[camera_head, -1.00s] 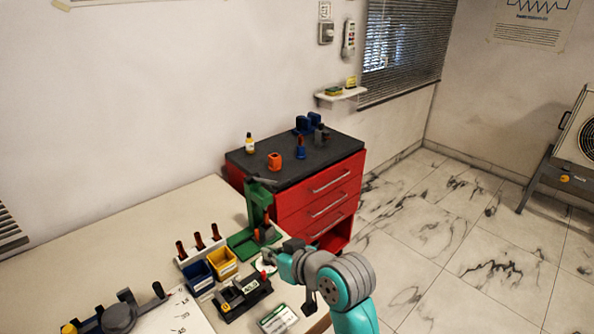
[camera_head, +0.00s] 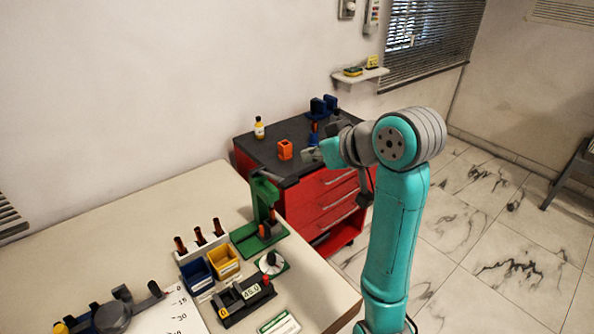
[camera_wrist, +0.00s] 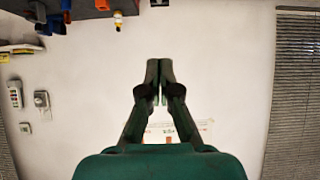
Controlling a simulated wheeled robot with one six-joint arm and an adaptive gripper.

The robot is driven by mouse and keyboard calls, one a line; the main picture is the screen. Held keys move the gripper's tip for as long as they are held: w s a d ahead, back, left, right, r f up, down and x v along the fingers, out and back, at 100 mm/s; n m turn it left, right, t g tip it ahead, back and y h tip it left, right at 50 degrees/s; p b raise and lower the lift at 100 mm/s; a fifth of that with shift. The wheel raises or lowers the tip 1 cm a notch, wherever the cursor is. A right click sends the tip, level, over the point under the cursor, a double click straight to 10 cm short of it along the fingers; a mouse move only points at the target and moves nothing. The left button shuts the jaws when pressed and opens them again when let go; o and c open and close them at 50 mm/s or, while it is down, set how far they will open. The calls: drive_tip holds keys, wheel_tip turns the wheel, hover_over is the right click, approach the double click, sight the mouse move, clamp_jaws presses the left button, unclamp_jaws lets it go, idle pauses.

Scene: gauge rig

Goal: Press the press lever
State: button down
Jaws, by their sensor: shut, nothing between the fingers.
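The green press (camera_head: 266,212) stands on the table, upright on its green base. A grey bar that looks like its lever (camera_head: 283,178) sticks out at the top of the press, toward the red cabinet. My gripper (camera_head: 309,155) is raised above and to the right of the press, apart from the lever, in front of the cabinet top. In the wrist view the fingers (camera_wrist: 160,72) are together with nothing between them, and they point at the bare wall. The press does not show in the wrist view.
A red cabinet (camera_head: 318,203) with a dark top stands behind the press; an orange block (camera_head: 285,150) and a bottle (camera_head: 259,128) are on it. Yellow (camera_head: 224,263) and blue (camera_head: 198,277) bins and a gauge device (camera_head: 243,300) are near the press.

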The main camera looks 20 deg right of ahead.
idle(0.3)
hover_over(293, 185)
drive_tip(key=f, duration=0.5)
drive_tip(key=shift+w+a+f, duration=0.1)
drive_tip(key=shift+w+a, duration=0.1)
drive_tip(key=shift+w, duration=0.15)
wheel_tip(293, 185, down, 3)
drive_tip(key=shift+r, duration=0.1)
drive_tip(key=shift+s+d+f, duration=0.1)
drive_tip(key=shift+s+f, duration=0.2)
drive_tip(key=shift+f, duration=0.4)
drive_tip(key=shift+f, duration=0.1)
